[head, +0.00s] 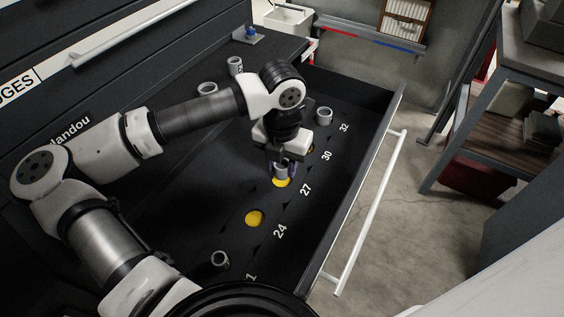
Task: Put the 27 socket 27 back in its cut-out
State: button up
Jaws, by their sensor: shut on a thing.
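My gripper (281,168) points down over the open drawer and is shut on a grey metal socket (281,173). Its size mark cannot be read. The socket is upright, at or just above a yellow-bottomed cut-out (282,183) beside the printed 27 (305,190). Part of the yellow shows below the socket; the rest is hidden by the socket and gripper. I cannot tell whether the socket touches the foam.
An empty yellow cut-out (254,218) lies by the 24. Another yellow patch (311,149) shows by the 30, partly hidden. Sockets stand near the 32 (323,115) and at the front (220,260). Two more (207,89) (235,66) stand farther back. The drawer's handle (368,215) runs along the right.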

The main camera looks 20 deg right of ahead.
jog(key=shift+f+b, duration=1.15)
jog(key=shift+b, duration=0.6)
jog(key=shift+s+f+b, duration=0.2)
jog(key=shift+f+b, duration=0.15)
jog(key=shift+b, duration=0.4)
dwell(1.2)
jog(key=o, duration=1)
jog(key=shift+r, duration=0.1)
